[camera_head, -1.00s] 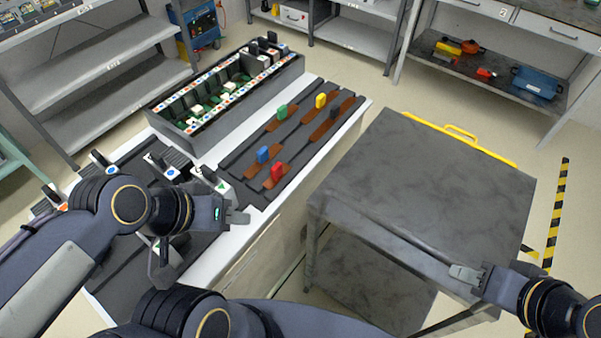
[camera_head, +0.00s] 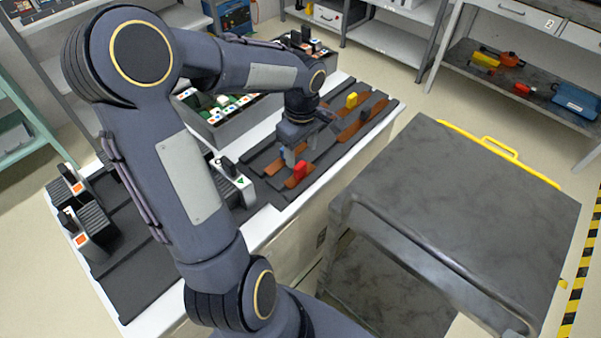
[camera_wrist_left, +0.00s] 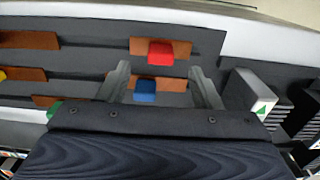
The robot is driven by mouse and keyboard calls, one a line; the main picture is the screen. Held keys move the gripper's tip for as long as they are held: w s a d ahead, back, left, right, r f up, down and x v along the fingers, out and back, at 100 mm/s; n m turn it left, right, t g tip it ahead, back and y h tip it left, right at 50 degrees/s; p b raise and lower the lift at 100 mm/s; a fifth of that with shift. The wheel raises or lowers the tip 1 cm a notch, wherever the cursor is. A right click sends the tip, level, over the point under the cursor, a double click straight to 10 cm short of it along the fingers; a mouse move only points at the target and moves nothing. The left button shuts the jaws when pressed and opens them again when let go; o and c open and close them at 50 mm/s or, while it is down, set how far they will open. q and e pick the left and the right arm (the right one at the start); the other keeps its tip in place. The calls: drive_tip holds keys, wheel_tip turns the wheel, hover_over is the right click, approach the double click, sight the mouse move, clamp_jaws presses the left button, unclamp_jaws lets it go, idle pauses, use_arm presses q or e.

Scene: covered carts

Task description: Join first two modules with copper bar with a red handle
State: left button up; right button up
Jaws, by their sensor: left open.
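The copper bar with the red handle (camera_head: 299,171) lies in the dark rack, at its near end. Its red handle also shows in the left wrist view (camera_wrist_left: 160,53). My left gripper (camera_head: 303,150) is above the rack, open and empty. In the left wrist view, its fingers (camera_wrist_left: 162,88) stand on either side of the blue handle (camera_wrist_left: 145,88), with the red handle just beyond. Modules with white and black parts stand left on the cart: two at the far left (camera_head: 72,182) (camera_head: 92,232) and one near the rack (camera_head: 232,182). My left arm hides others. My right gripper is out of view.
A bar with a yellow handle (camera_head: 351,100) lies further back in the rack. A dark box of small parts (camera_head: 235,122) stands behind my arm. A second grey cart (camera_head: 470,190) with a yellow handle stands to the right, its top clear.

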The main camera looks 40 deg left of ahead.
sight(300, 165)
use_arm(q)
wheel_tip(300, 165, down, 7)
drive_tip(key=shift+a+r, duration=0.1)
drive_tip(key=shift+a, duration=0.05)
drive_tip(key=c, duration=1.1)
